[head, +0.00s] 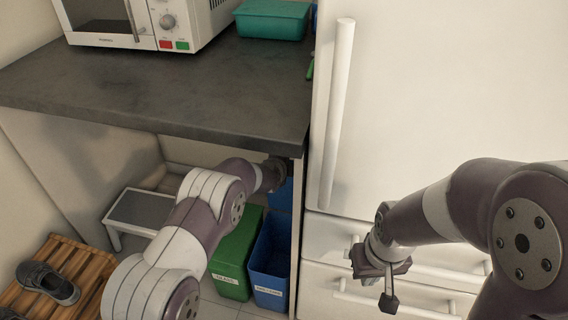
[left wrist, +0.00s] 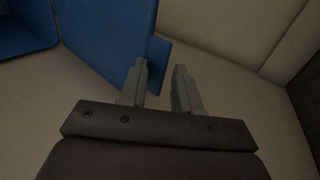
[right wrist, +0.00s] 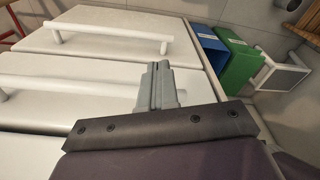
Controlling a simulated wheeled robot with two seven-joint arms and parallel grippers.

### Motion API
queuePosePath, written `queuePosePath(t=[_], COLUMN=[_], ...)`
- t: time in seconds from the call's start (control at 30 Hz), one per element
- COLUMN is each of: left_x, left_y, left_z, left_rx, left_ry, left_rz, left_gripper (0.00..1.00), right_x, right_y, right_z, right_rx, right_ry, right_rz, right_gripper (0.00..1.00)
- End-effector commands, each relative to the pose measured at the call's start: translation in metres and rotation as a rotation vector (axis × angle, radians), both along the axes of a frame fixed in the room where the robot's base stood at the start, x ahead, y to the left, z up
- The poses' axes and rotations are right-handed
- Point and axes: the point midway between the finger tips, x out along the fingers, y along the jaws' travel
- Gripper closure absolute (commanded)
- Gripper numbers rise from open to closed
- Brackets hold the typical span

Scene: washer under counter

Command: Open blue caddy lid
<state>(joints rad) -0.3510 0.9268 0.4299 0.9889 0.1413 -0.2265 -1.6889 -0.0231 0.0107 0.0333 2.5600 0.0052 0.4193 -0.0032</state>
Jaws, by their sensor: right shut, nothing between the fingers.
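The blue caddy (head: 268,262) stands on the floor under the counter's right end, with a white label low on its front. Its top looks open, and a blue panel, apparently its lid (head: 284,194), stands raised behind it, partly hidden by my left arm. In the left wrist view, the raised blue panel (left wrist: 105,35) is just beyond my left gripper (left wrist: 160,72). The left fingers are apart, with the panel's lower tab behind the left finger; contact cannot be told. My right gripper (right wrist: 157,80) is shut and empty, in front of the white drawers, away from the caddy.
A green bin (head: 236,258) stands directly left of the blue caddy. The dark counter (head: 160,85) overhangs both. The white fridge (head: 430,90) and its handled drawers are to the right. A small step stool (head: 140,208) and a slatted wooden rack (head: 85,265) with shoes are left.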

Motion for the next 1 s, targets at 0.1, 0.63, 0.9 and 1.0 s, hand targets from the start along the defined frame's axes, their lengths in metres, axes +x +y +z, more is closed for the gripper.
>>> queuePosePath(t=[0.1, 0.63, 0.9, 1.0], left_x=[-0.001, -0.067, -0.101, -0.104], left_y=[0.000, 0.022, 0.033, 0.034], left_z=[-0.001, 0.047, 0.065, 0.065], left_rx=[0.001, 0.002, 0.001, 0.001], left_ry=[0.003, 0.005, 0.003, 0.003], left_rz=[0.000, -0.001, 0.000, 0.000], left_gripper=[0.68, 0.68, 0.68, 0.68], right_x=[0.000, 0.000, 0.000, 0.000], right_y=[0.000, 0.000, 0.000, 0.000], right_z=[0.000, 0.030, 0.038, 0.038], right_rx=[0.000, 0.000, 0.000, 0.000], right_ry=[0.000, 0.000, 0.000, 0.000], right_rz=[0.000, 0.000, 0.000, 0.000], right_gripper=[1.00, 1.00, 1.00, 1.00])
